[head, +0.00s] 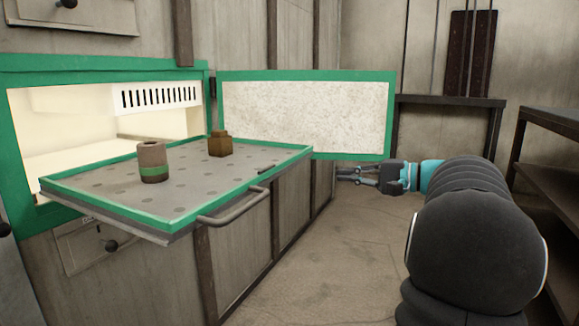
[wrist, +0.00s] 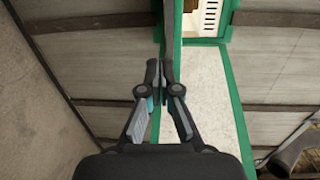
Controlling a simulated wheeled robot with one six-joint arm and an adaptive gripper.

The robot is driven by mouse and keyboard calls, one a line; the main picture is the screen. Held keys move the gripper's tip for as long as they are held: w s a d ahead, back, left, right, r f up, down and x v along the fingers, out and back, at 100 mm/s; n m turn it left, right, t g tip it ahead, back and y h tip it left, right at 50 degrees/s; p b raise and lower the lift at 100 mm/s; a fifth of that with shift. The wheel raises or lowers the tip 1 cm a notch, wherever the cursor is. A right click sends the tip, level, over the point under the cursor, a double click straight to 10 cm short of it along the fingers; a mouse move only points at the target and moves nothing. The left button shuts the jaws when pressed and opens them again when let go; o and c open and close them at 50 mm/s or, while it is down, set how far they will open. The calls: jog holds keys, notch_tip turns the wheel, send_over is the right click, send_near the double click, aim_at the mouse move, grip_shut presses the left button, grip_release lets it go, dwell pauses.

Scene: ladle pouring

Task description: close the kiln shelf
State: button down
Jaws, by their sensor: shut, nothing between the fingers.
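The kiln shelf (head: 105,200) is a grey, perforated tray with a green rim, slid out of the lit kiln. Its bar handle (head: 235,208) is at the front edge. In the wrist view my gripper (wrist: 160,70) shows closed fingertips beside a pale, green-edged panel (wrist: 208,100), which looks like the door.
The kiln opening (head: 60,130) has a green frame and a slotted vent inside. The open door stands right of the shelf. A dark side table (head: 450,101) and a rack (head: 550,150) are at the right. The floor (head: 310,260) before the cabinet is clear.

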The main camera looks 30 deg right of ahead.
jog(key=w+a+r+t, duration=0.1)
jog(key=w+a, duration=0.4)
jog(key=w, duration=0.5)
jog(key=shift+w, duration=0.2)
dwell(0.5)
